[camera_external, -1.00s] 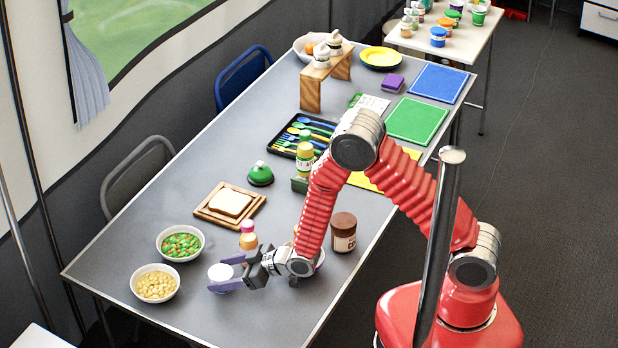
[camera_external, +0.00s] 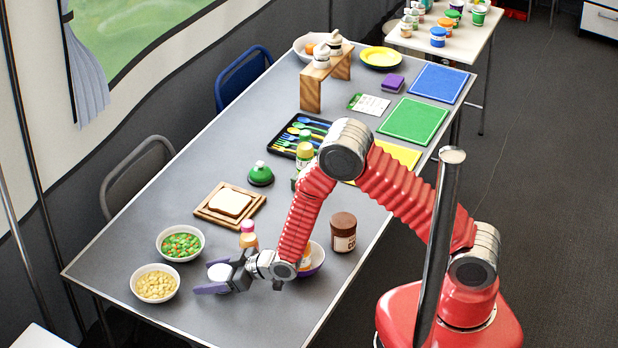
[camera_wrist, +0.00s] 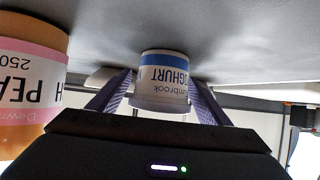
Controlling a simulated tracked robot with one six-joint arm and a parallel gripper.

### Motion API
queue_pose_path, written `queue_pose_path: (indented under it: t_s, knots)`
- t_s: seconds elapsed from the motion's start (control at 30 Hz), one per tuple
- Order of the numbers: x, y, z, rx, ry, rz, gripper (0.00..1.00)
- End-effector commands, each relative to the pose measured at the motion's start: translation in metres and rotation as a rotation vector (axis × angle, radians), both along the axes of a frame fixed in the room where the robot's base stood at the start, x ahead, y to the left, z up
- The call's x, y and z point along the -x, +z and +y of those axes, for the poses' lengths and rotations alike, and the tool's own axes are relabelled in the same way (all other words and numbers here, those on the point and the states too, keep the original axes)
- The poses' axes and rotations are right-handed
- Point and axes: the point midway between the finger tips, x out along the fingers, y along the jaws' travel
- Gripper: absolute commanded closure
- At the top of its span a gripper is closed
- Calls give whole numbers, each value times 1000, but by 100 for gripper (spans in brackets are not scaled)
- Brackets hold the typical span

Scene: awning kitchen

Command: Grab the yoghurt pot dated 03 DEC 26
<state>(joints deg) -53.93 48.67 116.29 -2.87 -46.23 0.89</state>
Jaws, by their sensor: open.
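A white yoghurt pot (camera_external: 219,272) stands on the grey table near its front left end. In the wrist view the yoghurt pot (camera_wrist: 163,75) appears upside down, with a blue band and the word YOGHURT; no date can be read on the side that shows. My gripper (camera_external: 203,275) is open, with its purple fingers on either side of the pot. In the wrist view my gripper (camera_wrist: 160,88) has one finger left and one right of the pot; I cannot tell whether either touches it.
A pink-capped peach bottle (camera_external: 248,236) stands close behind my gripper, large at the left of the wrist view (camera_wrist: 28,85). Bowls of chickpeas (camera_external: 155,285) and mixed vegetables (camera_external: 180,244) sit to the left.

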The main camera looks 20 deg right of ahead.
Motion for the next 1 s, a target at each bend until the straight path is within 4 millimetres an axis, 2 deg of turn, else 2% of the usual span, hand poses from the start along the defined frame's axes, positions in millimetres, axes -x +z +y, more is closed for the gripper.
queue_pose_path:
  t_s: [0.2,0.77,1.0]
  knots:
    - [0,0,0,0,0,0,30]
    - [0,0,0,0,0,0,70]
    - [0,1,0,-1,0,-1,70]
